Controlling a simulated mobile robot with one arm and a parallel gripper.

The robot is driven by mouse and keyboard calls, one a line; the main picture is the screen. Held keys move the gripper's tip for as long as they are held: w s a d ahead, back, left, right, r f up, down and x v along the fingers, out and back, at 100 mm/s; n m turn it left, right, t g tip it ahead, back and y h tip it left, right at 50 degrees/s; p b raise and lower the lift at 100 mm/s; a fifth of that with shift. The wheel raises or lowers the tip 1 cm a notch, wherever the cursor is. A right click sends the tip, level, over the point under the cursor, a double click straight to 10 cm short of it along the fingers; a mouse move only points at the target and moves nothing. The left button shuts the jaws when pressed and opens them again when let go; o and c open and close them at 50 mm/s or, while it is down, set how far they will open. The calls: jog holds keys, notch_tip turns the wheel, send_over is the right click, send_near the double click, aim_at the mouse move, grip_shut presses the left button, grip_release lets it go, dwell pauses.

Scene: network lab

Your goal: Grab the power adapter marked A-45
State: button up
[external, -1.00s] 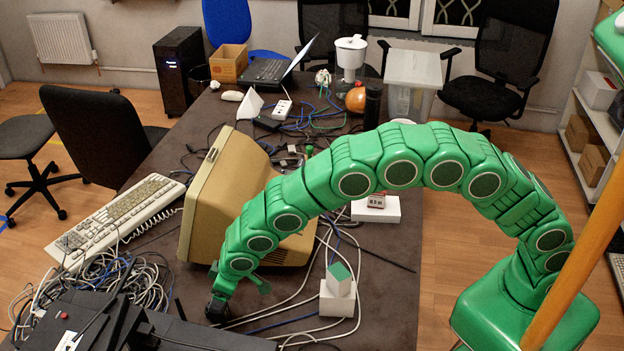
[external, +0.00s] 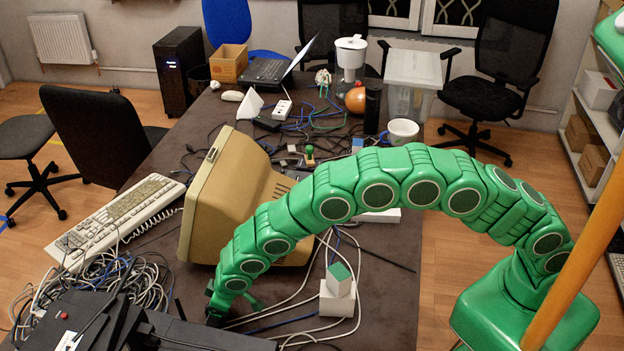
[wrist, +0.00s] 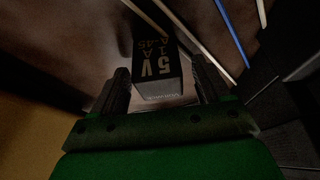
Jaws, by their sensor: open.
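The power adapter (wrist: 155,65) is a black block with "5V 1A A-45" printed on it in the wrist view. It lies between the two dark fingers of my gripper (wrist: 160,76), which are open on either side of it. Small gaps show beside the adapter near the fingers. In the external view my gripper (external: 214,312) is low at the table's near end, beside the beige monitor. The adapter cannot be made out there.
The beige monitor (external: 236,195) stands just behind my gripper. Black equipment (external: 150,330) and a cable tangle (external: 75,280) lie to the left. White cables and a white box (external: 337,299) lie to the right. A keyboard (external: 115,220) sits at the left edge.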

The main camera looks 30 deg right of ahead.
jog(key=shift+w+a+f, duration=0.1)
jog(key=shift+f, duration=0.1)
jog(key=shift+c, duration=0.2)
jog(key=c, duration=1.1)
jog(key=shift+r, duration=0.15)
